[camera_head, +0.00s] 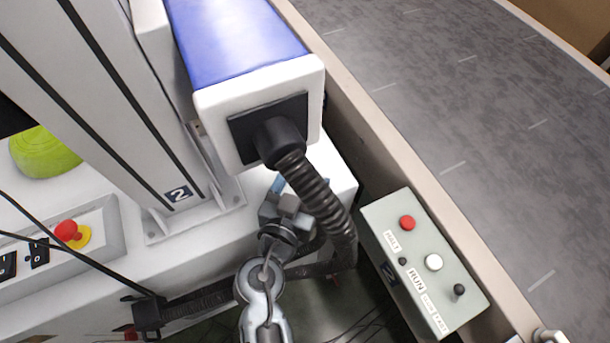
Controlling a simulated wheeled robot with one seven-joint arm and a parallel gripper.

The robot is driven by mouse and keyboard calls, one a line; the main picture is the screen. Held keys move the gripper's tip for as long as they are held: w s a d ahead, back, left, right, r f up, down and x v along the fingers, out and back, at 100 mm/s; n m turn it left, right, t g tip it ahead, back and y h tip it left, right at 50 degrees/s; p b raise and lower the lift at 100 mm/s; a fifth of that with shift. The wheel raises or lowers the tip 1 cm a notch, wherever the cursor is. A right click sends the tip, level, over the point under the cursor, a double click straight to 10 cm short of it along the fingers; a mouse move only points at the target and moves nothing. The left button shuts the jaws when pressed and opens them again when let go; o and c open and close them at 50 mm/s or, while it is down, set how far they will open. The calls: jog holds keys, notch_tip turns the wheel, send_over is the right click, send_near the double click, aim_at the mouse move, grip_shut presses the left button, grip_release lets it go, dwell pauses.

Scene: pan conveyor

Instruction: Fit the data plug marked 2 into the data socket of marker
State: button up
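The marker (243,75) is a white housing with a blue top, held beside a tall grey column whose base bears a "2" label (179,195). A black plate on its end face carries a thick black connector with a ribbed hose (318,190) bending down. My gripper (281,190) is just below that end face, left of the hose. A small blue patch shows at its tip; I cannot tell if that is part of a plug or of the gripper. The fingers are too small and partly hidden to judge. I cannot make out the data plug marked 2 or the data socket.
A control box (422,262) with red, white and black controls stands at the right, beside the grey conveyor belt (470,120). A red stop button (68,231) and a green round object (43,152) are at the left. Thin black cables cross the lower left.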

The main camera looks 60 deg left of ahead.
jog(key=shift+r, duration=0.1)
jog(key=c, duration=1.3)
